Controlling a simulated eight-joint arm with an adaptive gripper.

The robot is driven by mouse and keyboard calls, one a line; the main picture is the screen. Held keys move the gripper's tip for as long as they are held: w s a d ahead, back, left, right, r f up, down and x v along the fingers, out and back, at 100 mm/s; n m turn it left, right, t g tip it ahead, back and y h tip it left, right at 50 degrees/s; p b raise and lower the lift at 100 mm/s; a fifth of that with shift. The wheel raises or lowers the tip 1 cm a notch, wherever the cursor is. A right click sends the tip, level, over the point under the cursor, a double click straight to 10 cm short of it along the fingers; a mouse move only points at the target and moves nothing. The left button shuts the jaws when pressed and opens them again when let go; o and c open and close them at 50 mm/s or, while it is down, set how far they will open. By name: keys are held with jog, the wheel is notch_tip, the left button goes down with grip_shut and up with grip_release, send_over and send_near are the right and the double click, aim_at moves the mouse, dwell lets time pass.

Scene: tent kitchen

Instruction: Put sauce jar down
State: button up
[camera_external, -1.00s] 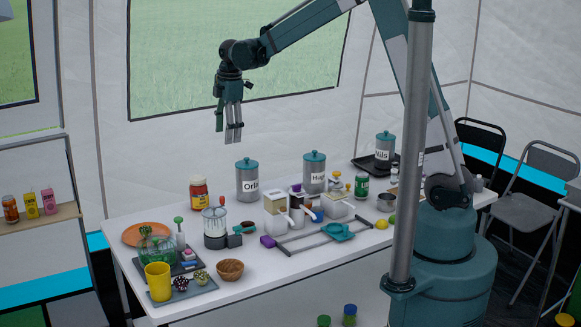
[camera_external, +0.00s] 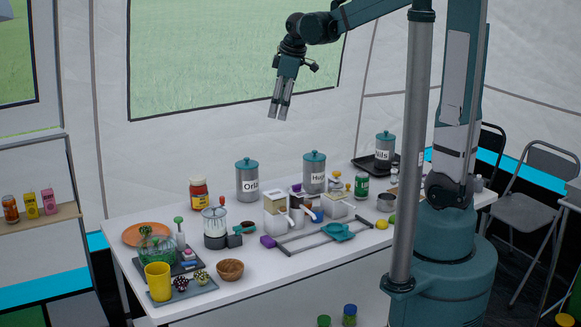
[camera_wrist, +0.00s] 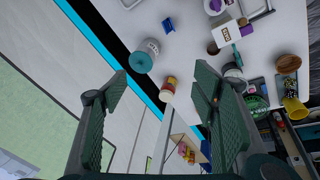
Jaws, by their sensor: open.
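My gripper (camera_external: 279,112) is open and empty. It is high above the table, up and to the right of the jar, and touches nothing.
A second canister (camera_external: 314,173) stands right of the first. A blender (camera_external: 214,228), an orange plate (camera_external: 146,233), a wooden bowl (camera_external: 230,270) and a yellow cup (camera_external: 158,282) crowd the table's left part. The air around my gripper is free.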

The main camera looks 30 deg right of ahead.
jog(key=s+d+f+m+t, duration=0.1)
jog(key=s+d+m, duration=0.4)
jog(key=s, duration=0.8)
jog(key=s+d+f+m+t, duration=0.2)
jog(key=s+d+m, duration=0.4)
jog(key=s, duration=0.7)
jog(key=shift+d+t+h, duration=0.3)
jog(key=shift+d, duration=0.5)
